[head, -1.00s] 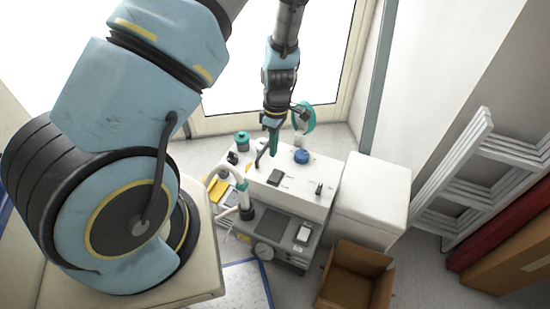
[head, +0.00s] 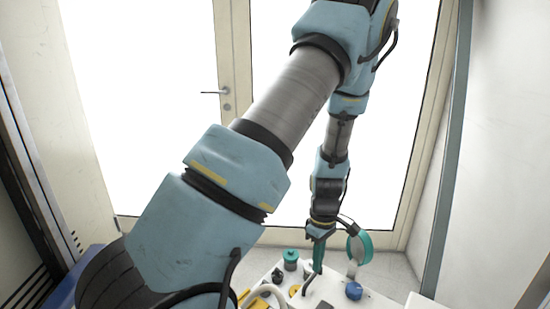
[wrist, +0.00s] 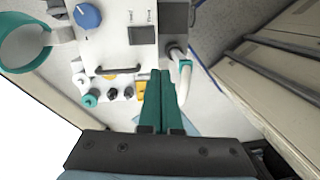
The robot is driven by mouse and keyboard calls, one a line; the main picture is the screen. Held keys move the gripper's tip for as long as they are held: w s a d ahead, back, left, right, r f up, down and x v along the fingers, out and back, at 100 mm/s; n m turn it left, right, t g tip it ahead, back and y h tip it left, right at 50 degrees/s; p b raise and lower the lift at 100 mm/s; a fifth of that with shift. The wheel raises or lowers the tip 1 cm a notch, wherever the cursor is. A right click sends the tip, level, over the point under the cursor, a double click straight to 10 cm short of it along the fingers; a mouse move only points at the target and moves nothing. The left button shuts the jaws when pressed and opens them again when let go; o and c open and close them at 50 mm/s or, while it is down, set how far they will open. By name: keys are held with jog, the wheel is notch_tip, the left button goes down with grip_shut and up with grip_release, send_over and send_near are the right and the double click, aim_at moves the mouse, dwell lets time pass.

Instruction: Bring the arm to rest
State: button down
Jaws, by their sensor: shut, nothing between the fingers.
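My gripper (head: 318,266) hangs pointing down at the end of my extended arm, over the white-topped compressor unit (head: 385,301). In the wrist view its two teal fingers (wrist: 161,78) lie side by side, shut, with nothing visible between them. The unit's white panel (wrist: 112,45) shows beyond the fingertips, with a blue knob (wrist: 88,16) and a dark handle (wrist: 119,70). I cannot tell the exact gap between fingertips and unit.
A teal ring (head: 360,246) stands close to the right of my gripper. A teal-capped fitting (head: 291,259) is to its left, and a hose with a teal collar (wrist: 183,72) is near the fingers. A glazed door (head: 150,110) stands behind.

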jog(key=s+a+r+m+t, duration=0.2)
jog(key=a+r+m, duration=0.7)
jog(key=a+r, duration=1)
jog(key=shift+s+a+r+m+t+h, duration=0.3)
jog(key=shift+s+a+m+t, duration=0.15)
jog(key=shift+s, duration=0.2)
